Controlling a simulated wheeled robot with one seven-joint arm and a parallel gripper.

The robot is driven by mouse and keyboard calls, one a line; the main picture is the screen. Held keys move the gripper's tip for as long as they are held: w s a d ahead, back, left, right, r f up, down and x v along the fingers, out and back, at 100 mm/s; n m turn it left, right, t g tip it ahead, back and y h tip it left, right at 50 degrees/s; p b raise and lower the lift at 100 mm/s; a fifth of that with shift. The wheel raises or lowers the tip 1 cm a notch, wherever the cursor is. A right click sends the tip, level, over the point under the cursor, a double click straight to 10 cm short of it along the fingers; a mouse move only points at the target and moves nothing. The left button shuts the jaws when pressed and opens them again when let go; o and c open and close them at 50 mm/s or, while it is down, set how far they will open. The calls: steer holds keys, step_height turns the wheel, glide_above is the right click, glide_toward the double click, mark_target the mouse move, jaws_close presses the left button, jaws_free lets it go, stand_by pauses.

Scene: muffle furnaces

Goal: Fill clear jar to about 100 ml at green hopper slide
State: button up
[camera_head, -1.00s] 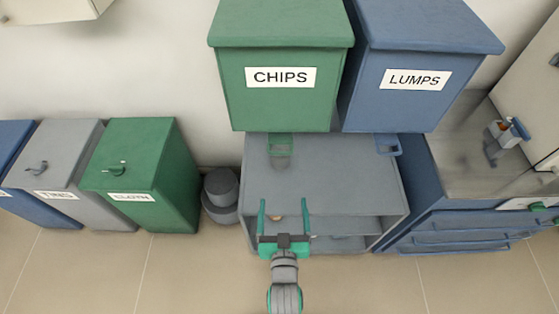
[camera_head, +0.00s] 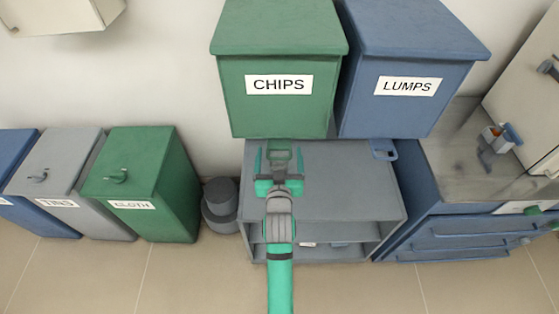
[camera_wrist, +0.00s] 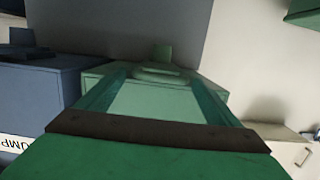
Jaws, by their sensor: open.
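The green hopper (camera_head: 280,105), labelled CHIPS, stands above the grey shelf unit. Its small green slide (camera_head: 281,153) sticks out below its front. My gripper (camera_head: 279,160) is open, with one finger on each side of the slide in the head view; I cannot tell whether it touches. The green hopper also fills the middle of the wrist view (camera_wrist: 155,100), beyond my gripper's open fingers (camera_wrist: 158,82). I cannot make out a clear jar; the area between and below the fingers is partly hidden by my gripper.
The blue LUMPS hopper (camera_head: 405,105) with its own blue slide (camera_head: 384,150) stands to the right. The grey shelf unit (camera_head: 350,190) holds small items on a lower shelf. Bins (camera_head: 155,185) and a dark round container (camera_head: 221,205) stand left. A blue drawer cabinet (camera_head: 470,235) is right.

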mark_target(279, 139)
steer(key=w, duration=0.4)
steer(key=w+f, duration=0.1)
steer(key=w, duration=0.1)
steer(key=shift+w+a, duration=0.2)
steer(key=shift+w, duration=0.15)
steer(key=shift+w+d+f, duration=0.15)
steer(key=shift+w+d, duration=0.05)
steer(key=shift+w, duration=0.6)
steer(key=shift+s+d, duration=0.1)
steer(key=c, duration=1.2)
